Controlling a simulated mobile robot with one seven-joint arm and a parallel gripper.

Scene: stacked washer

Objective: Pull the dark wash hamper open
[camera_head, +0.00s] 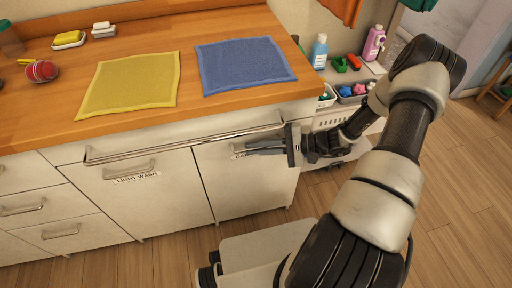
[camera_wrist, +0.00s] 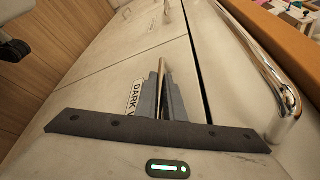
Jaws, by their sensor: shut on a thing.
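The dark wash hamper (camera_head: 254,189) is a cream front panel at the right end of the counter, and it looks closed, flush with the panel beside it. Its label, partly covered in the head view, reads "DARK" in the wrist view (camera_wrist: 134,96). My gripper (camera_head: 248,147) reaches in from the right in front of this panel, near its top. In the wrist view my gripper's two grey fingers (camera_wrist: 163,102) are shut on the hamper's metal handle (camera_wrist: 163,67), which shows between them. Most of the handle is hidden by the fingers in the head view.
A long chrome rail (camera_head: 180,143) runs along the counter's front edge just above the handles. The light wash hamper (camera_head: 150,205) is to the left. A white cart (camera_head: 345,110) with bottles stands right. Wooden floor (camera_head: 150,262) lies clear in front.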

